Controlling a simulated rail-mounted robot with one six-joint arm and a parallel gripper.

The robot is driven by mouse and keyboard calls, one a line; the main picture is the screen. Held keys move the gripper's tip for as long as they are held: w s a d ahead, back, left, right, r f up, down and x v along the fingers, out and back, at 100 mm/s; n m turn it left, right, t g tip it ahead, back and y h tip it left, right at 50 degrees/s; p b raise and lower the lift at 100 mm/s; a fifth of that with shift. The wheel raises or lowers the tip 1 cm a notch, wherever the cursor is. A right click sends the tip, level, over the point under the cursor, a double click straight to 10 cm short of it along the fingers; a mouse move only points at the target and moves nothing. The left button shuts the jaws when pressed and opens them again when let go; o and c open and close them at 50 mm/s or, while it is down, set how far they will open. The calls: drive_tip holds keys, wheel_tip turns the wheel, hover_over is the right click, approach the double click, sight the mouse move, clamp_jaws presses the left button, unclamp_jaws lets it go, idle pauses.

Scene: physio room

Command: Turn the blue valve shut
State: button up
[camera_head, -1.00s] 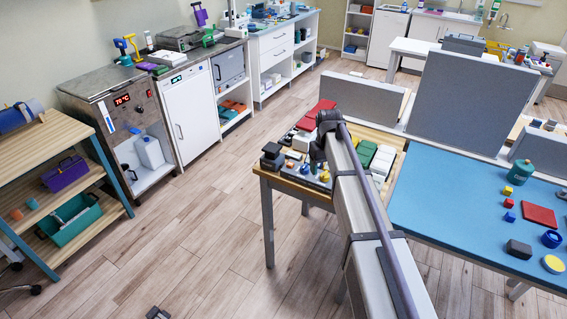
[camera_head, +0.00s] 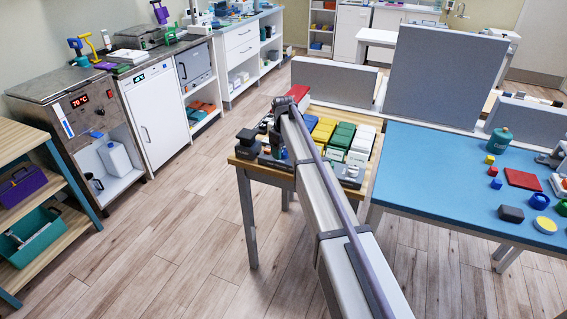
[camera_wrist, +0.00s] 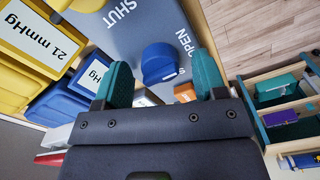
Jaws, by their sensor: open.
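The blue valve (camera_wrist: 159,63) is a round knob on a grey panel (camera_wrist: 128,32) lettered SHUT and OPEN, in the wrist view. I cannot tell its exact setting. My gripper (camera_wrist: 163,62) is open, with one teal finger on each side of the knob in the picture. No grip on the knob shows, and I cannot tell how far the fingertips are from it. In the head view my arm reaches over the wooden table (camera_head: 248,167) and hides most of the gripper and the valve.
Yellow and blue blocks with mmHg labels (camera_wrist: 41,38) crowd the panel's left side. An orange piece (camera_wrist: 185,92) is close to the fingers. In the head view, green and white blocks (camera_head: 340,136) stand on the table, and a blue-topped table (camera_head: 430,165) adjoins at right. Floor at left is clear.

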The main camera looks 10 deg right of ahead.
drive_tip(key=shift+f, duration=0.15)
drive_tip(key=c, duration=0.9)
drive_tip(key=shift+m, duration=0.3)
drive_tip(key=m, duration=1.2)
drive_tip(key=shift+m, duration=0.3)
drive_tip(key=m, duration=0.4)
drive_tip(key=shift+m, duration=0.3)
